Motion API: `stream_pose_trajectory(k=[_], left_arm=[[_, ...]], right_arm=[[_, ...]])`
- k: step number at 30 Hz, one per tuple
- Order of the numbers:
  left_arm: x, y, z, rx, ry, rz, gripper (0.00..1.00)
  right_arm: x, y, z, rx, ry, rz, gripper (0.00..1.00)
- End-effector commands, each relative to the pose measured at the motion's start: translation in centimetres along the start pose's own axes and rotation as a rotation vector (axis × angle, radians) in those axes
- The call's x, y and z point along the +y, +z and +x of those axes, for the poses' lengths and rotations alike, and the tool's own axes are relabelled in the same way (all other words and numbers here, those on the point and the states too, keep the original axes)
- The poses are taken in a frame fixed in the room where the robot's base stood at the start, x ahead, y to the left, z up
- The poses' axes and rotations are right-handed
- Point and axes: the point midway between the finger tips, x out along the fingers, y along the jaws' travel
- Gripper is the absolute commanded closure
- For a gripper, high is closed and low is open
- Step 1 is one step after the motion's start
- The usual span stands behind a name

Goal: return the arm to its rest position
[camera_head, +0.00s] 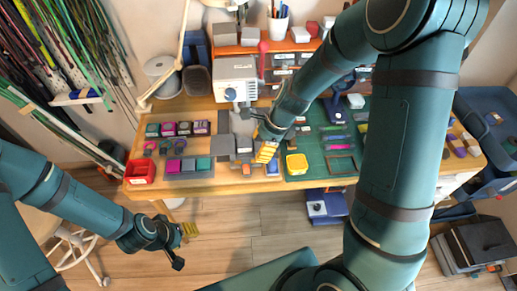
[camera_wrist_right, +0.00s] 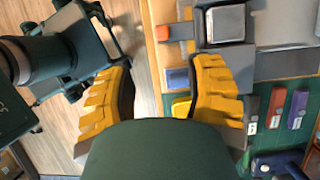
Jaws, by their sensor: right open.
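My right arm (camera_head: 400,150) reaches from the lower right over the workbench (camera_head: 222,184). My right gripper (camera_head: 266,152) has yellow fingers and hangs over the front middle of the bench, just left of the green mat (camera_head: 320,175). In the right wrist view my right gripper (camera_wrist_right: 160,90) has its fingers wide apart with nothing between them. My left gripper (camera_head: 187,231) is low in front of the bench, over the wooden floor; its fingers are small and I cannot tell how far apart they are.
A red tray (camera_head: 140,173) sits at the bench's left end and a yellow tray (camera_head: 296,164) on the mat. A white machine (camera_head: 236,78) stands at the back. Blue bins (camera_head: 490,130) stand at the right. The floor (camera_head: 250,225) before the bench is clear.

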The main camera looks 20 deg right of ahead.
Motion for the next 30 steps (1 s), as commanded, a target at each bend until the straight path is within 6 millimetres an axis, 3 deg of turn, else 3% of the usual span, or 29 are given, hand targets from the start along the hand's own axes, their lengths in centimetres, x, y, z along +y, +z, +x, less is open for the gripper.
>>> stream_pose_trajectory(k=[13, 17, 20, 25, 30], left_arm=[[0.0, 0.0, 0.0, 0.000, 0.000, 0.000, 0.53], [0.0, 0.0, 0.0, 0.000, 0.000, 0.000, 0.53], [0.0, 0.0, 0.0, 0.000, 0.000, 0.000, 0.53], [0.0, 0.0, 0.0, 0.000, 0.000, 0.000, 0.53], [0.0, 0.0, 0.0, 0.000, 0.000, 0.000, 0.53]], right_arm=[[0.0, 0.0, 0.0, 0.000, 0.000, -0.001, 0.47], [0.5, -0.3, 0.9, 0.015, 0.005, -0.061, 0.47], [1.8, -1.1, 3.1, 0.050, 0.014, -0.221, 0.47], [5.3, -2.5, 8.0, 0.105, 0.039, -0.669, 0.47], [9.1, -2.7, 11.8, 0.105, 0.048, -1.134, 0.47]])
